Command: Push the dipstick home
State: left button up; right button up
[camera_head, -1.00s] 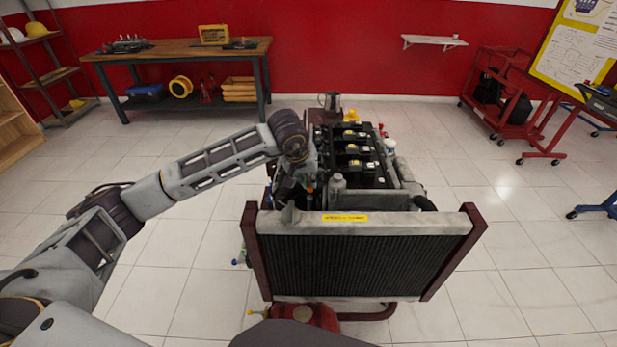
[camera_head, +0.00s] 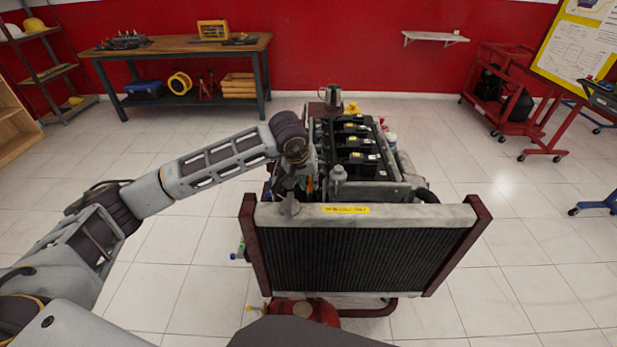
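The engine trainer (camera_head: 352,165) stands in the middle, with its radiator (camera_head: 365,255) facing me. A small orange piece (camera_head: 310,185) shows at the engine's left side, just behind the radiator; it may be the dipstick handle, but it is too small to be sure. My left gripper (camera_head: 292,188) points down beside it, at the engine's left rear of the radiator. The wrist hides much of that spot, and I cannot tell whether the fingers touch the orange piece or are shut. My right gripper is not in view.
A metal mug (camera_head: 330,95) stands at the engine's far end. A workbench (camera_head: 180,48) is at the back left, a red cart (camera_head: 500,90) at the back right. A red object (camera_head: 310,312) lies low below the radiator.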

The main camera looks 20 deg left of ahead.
pick_arm(q)
jog(key=shift+o, duration=0.4)
jog(key=shift+w+r, duration=0.1)
jog(key=shift+r, duration=0.1)
jog(key=v, duration=1.2)
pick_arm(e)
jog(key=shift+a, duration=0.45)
pick_arm(q)
jog(key=shift+f, duration=0.15)
